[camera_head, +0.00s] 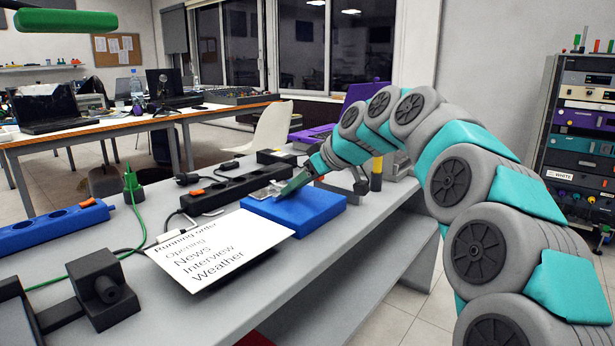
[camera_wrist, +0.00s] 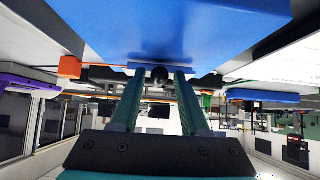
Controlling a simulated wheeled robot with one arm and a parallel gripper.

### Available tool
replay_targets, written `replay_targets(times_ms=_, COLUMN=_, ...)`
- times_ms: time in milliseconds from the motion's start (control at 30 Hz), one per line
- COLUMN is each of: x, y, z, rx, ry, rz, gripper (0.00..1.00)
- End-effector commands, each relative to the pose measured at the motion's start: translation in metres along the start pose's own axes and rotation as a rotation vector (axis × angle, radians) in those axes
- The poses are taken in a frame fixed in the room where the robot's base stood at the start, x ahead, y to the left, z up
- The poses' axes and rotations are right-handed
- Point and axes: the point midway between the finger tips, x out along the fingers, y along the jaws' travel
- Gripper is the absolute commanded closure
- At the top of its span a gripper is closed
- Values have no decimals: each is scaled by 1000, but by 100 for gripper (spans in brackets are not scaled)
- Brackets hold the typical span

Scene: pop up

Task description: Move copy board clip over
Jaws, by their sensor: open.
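The copy board (camera_head: 220,248) is a white sheet headed "Running order" that lies tilted on the grey table. A small grey metallic piece, which may be the clip (camera_head: 264,192), lies on top of a blue block (camera_head: 318,207). My gripper (camera_head: 288,187) reaches down from the right to the block's top, beside that piece. In the wrist view my gripper (camera_wrist: 157,78) has its two fingers apart, with the blue block (camera_wrist: 190,25) just beyond the tips. Whether the fingers touch anything is unclear.
A black power strip (camera_head: 228,190) with an orange switch lies behind the board. A blue power strip (camera_head: 50,228), a green cable (camera_head: 100,262) and a black device (camera_head: 103,287) are at left.

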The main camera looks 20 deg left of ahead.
Motion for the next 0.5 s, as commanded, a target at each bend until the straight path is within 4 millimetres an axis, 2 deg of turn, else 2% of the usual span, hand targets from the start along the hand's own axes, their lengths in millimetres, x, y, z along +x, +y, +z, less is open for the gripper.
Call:
replay_targets(times_ms=67, x=7, y=0, z=0, rx=0, ry=-1, rz=0, gripper=57)
replay_targets(times_ms=433, x=6, y=0, z=0, rx=0, ry=0, rz=0, gripper=99)
replay_targets(times_ms=500, x=6, y=0, z=0, rx=0, ry=0, rz=0, gripper=100)
